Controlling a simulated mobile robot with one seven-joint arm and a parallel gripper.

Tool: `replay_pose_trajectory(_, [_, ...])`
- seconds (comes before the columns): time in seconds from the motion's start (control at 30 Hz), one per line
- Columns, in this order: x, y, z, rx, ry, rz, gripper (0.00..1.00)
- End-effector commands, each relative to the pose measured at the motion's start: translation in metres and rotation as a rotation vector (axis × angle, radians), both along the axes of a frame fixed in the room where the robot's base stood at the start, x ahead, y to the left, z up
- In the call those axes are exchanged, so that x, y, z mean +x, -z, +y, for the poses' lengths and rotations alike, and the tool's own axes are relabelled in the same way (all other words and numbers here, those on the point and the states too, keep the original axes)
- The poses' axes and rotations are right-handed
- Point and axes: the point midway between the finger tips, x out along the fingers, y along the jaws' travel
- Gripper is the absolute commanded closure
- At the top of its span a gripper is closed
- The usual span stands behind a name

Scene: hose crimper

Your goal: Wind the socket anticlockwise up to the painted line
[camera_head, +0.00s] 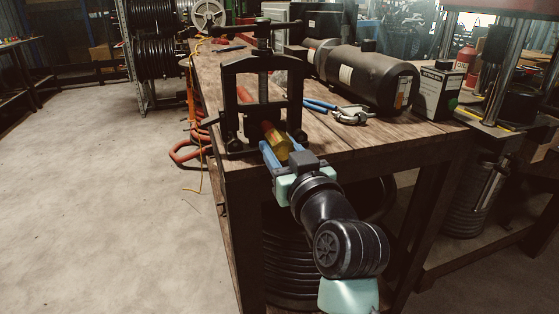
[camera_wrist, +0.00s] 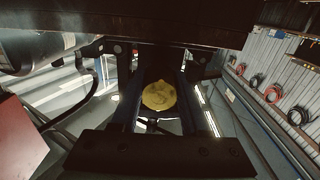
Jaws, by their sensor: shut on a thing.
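The black crimper frame (camera_head: 236,68) stands upright at the near end of the wooden bench. A yellow socket (camera_head: 279,147) with a red part behind it sticks out at its front, low between the posts. My gripper (camera_head: 275,143) reaches up from the bench's front edge, with its blue fingers on either side of the socket, shut on it. In the wrist view the socket's round yellow end (camera_wrist: 158,96) faces the camera between the dark fingers. I cannot make out the painted line in either view.
A large dark cylinder (camera_head: 372,76) lies on the bench to the right. Blue-handled pliers (camera_head: 320,104) and a metal fitting (camera_head: 352,115) lie between it and the frame. A dark box (camera_head: 438,92) stands at the right end. The floor (camera_head: 95,200) on the left is mostly clear.

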Motion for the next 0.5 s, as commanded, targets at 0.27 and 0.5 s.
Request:
replay_pose_trajectory(0.27, [0.0003,0.0066,-0.0031,-0.251,0.001,-0.074,1.00])
replay_pose_trajectory(0.5, [0.0006,0.0058,-0.0043,-0.468,0.001,-0.145,1.00])
